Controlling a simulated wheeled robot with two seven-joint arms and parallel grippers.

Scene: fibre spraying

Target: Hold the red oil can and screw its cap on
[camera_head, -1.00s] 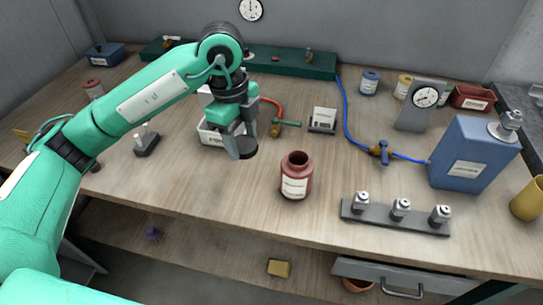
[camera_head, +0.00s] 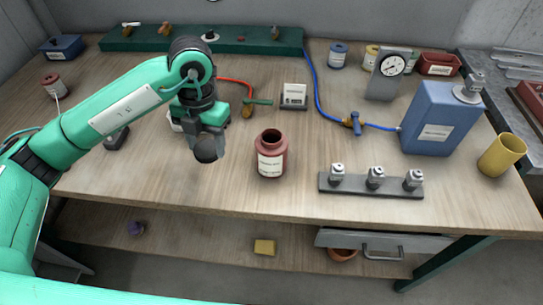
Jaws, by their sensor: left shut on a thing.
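The red oil can (camera_head: 270,160) stands upright on the workbench, with a white label on its front and its dark mouth uncovered. My left gripper (camera_head: 205,138) is just left of the can, apart from it. It is shut on a dark round piece that looks like the cap (camera_head: 206,151), at its lower end. The fingers hide part of this piece. My right gripper is not in view.
A blue canister (camera_head: 433,125) and a yellow cup (camera_head: 502,155) stand farther right. A blue hose (camera_head: 322,95) runs behind. The wood in front of the can is clear.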

